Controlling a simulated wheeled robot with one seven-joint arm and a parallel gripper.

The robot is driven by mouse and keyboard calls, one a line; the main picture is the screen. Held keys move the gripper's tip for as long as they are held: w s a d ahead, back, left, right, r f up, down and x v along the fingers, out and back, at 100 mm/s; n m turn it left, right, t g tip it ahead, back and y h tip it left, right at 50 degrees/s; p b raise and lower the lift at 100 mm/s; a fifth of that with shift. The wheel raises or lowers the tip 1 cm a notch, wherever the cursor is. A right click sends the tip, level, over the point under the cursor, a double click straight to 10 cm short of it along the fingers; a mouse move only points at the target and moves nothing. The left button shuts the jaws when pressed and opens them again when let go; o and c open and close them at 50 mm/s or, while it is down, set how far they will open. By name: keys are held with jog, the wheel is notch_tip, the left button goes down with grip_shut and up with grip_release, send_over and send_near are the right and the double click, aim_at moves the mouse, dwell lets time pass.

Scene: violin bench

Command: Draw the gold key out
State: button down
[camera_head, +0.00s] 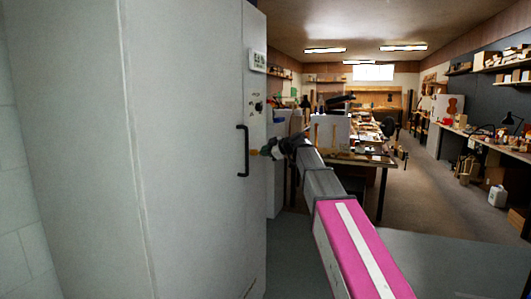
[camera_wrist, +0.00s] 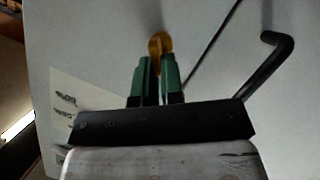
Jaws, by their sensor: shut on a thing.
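The gold key (camera_wrist: 160,43) shows between and beyond the green fingertips in the wrist view, against the grey cabinet door. My gripper (camera_wrist: 157,68) is shut on the key. In the head view, my gripper (camera_head: 268,150) is at the tall grey cabinet (camera_head: 195,150), just right of its black bar handle (camera_head: 243,150), and a small gold spot shows at its tip. The handle also shows at the upper right of the wrist view (camera_wrist: 278,50). I cannot tell how far the key sits in the door, as its far end is hidden.
A white label (camera_head: 258,61) and a dark round fitting (camera_head: 258,105) are on the cabinet above my gripper. A cluttered workbench (camera_head: 360,158) stands behind my arm. A long side bench (camera_head: 480,140) runs along the right wall. The floor (camera_head: 435,205) between them is mostly open.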

jog(key=shift+d, duration=0.1)
jog(key=shift+s+d, duration=0.3)
jog(key=shift+d, duration=0.4)
jog(key=shift+s+d, duration=0.25)
jog(key=shift+d, duration=0.45)
jog(key=shift+r, duration=0.1)
notch_tip(320, 180, up, 7)
dwell(0.7)
